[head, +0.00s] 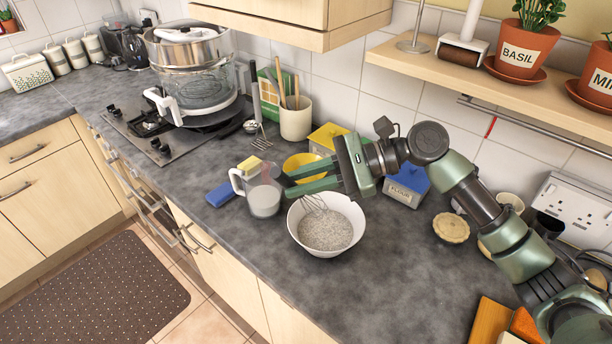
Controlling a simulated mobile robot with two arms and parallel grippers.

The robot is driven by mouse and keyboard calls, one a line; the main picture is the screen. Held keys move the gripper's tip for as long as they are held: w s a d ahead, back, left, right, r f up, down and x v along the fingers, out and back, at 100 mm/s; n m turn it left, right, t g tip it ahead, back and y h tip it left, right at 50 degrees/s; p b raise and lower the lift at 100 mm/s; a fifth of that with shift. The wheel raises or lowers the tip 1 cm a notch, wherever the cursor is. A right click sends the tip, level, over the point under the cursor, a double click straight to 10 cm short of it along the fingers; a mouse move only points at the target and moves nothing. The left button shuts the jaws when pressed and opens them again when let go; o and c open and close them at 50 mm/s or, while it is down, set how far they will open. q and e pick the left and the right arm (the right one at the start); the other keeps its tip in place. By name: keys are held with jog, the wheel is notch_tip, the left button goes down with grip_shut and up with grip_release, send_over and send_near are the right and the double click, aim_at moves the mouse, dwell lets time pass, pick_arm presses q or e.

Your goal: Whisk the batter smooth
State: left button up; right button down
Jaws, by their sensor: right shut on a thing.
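A white bowl (298,236) stands on the grey counter and holds speckled, lumpy-looking pale batter (328,231). A wire whisk (313,203) reaches down into the left back part of the bowl. Its wires are over or in the batter; I cannot tell how deep. My right gripper (304,182) comes in from the right, just above the bowl's back left rim, and is shut on the whisk. Its fingers hide the whisk's handle. My left gripper is not in view.
A measuring jug (264,199) stands close left of the bowl, with a blue sponge-like block (221,195) beyond it. A yellow bowl (307,164) and a blue flour box (406,187) stand behind. A pie (451,227) is to the right.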

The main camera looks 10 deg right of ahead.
aim_at(316, 205)
jog(key=shift+w+d+f+b, duration=0.4)
jog(key=shift+d+f+b, duration=0.25)
jog(key=shift+f, duration=1.05)
jog(key=shift+w+d+f+b, duration=0.45)
jog(key=shift+f+b, duration=0.45)
jog(key=shift+f, duration=0.75)
jog(key=shift+w+d+f+b, duration=0.4)
jog(key=shift+d+f+b, duration=0.25)
jog(key=shift+f, duration=1.05)
jog(key=shift+a, duration=0.1)
jog(key=shift+f, duration=0.95)
jog(key=shift+r+p, duration=0.2)
jog(key=shift+p, duration=0.35)
